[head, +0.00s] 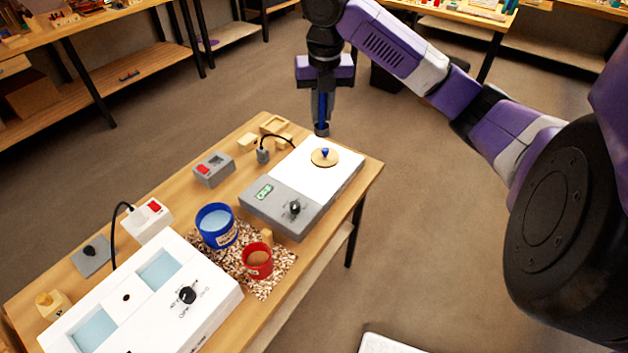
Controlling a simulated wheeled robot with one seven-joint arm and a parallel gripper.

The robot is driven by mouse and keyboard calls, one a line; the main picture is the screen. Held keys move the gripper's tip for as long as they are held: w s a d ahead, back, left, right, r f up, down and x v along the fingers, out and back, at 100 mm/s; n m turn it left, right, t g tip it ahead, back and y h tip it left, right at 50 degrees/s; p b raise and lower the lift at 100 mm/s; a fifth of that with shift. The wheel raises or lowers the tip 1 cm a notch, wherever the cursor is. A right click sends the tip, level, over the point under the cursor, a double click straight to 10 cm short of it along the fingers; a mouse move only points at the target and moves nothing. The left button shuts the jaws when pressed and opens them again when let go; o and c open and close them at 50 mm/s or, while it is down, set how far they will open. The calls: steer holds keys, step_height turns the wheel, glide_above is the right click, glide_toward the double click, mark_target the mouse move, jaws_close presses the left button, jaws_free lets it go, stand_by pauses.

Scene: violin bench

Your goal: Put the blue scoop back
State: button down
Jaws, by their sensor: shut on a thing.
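My gripper (322,108) points down at the far end of the bench, above and behind the white-topped device. It is shut on the blue scoop (322,104). The scoop's blue handle shows upright between the fingers, and its darker lower end shows just below the fingertips. Whether that end touches anything is hard to tell. A blue tub (206,238) with pale blue contents stands open near the middle of the bench. A red tub (257,270) with brown contents stands in front of it, on a speckled mat (272,286).
The white-topped device (318,192) carries a round wooden disc (331,163) with a blue knob. A grey box with a red switch (214,169), small wooden blocks (247,142) and a corded grey plug (263,157) lie behind it. A white two-basin unit (150,310) fills the near end.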

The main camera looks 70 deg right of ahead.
steer(key=shift+s+a+f+n, duration=0.1)
steer(key=shift+s+f+n, duration=0.05)
steer(key=shift+f+n, duration=0.15)
step_height(320, 180, down, 20)
steer(key=shift+r+p, duration=0.25)
steer(key=shift+p, duration=0.6)
steer(key=shift+f, duration=0.2)
steer(key=c, duration=1.3)
jaws_free()
steer(key=shift+c, duration=0.2)
steer(key=shift+r, duration=0.1)
